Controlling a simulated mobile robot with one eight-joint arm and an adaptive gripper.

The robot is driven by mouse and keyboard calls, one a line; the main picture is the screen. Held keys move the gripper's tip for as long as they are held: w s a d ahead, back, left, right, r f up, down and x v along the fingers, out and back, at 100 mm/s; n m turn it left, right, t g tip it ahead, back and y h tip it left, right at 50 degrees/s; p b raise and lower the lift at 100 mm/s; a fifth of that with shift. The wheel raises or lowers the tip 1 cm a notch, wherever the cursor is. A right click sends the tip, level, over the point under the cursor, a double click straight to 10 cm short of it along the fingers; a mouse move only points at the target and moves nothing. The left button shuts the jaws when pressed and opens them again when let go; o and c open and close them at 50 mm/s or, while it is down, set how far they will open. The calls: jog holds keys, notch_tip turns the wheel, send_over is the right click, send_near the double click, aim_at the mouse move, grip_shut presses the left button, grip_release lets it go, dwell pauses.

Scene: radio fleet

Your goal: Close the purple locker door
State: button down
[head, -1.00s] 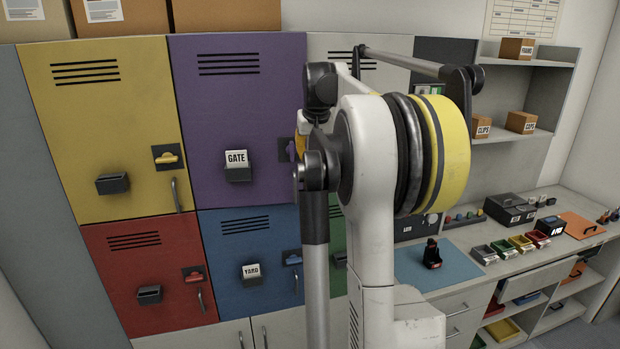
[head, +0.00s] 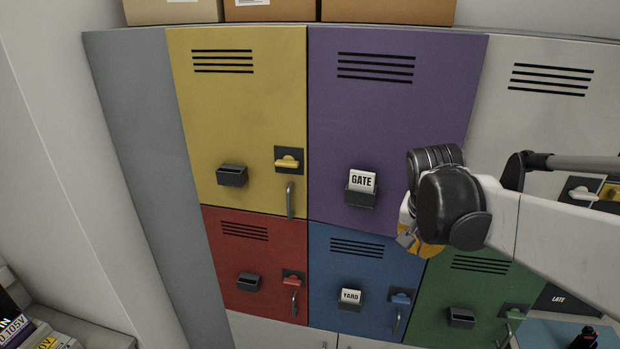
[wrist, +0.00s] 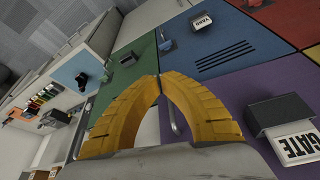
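The purple locker door (head: 390,110) is in the top row, with a GATE card in its black holder (head: 361,190). It looks flush with its neighbours in the head view, but my gripper and arm cover its lower right part. My gripper (wrist: 157,77) is at that part, and its yellow fingers meet at the tips. In the wrist view the purple door (wrist: 238,92) lies behind the right finger. A metal handle (wrist: 170,118) shows in the gap between the fingers; I cannot tell whether they touch it. The latch is hidden.
The yellow door (head: 235,120), red door (head: 250,255), blue door (head: 345,265) and green door (head: 470,285) are around it, with a white one (head: 540,120) to the right. Boxes (head: 270,10) stand on top. A bench with bins shows at the left of the wrist view.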

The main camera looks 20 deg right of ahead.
jog(key=w+d+f+p, duration=0.2)
jog(key=w+d+f, duration=0.2)
jog(key=f, duration=0.3)
jog(key=shift+w+d+f, duration=0.25)
jog(key=shift+d+f, duration=0.05)
jog(key=shift+d, duration=0.45)
jog(key=w+d+b, duration=0.2)
jog(key=w+d, duration=0.1)
jog(key=shift+w+d+b, duration=0.15)
jog(key=shift+d+b, duration=0.1)
jog(key=shift+b, duration=0.1)
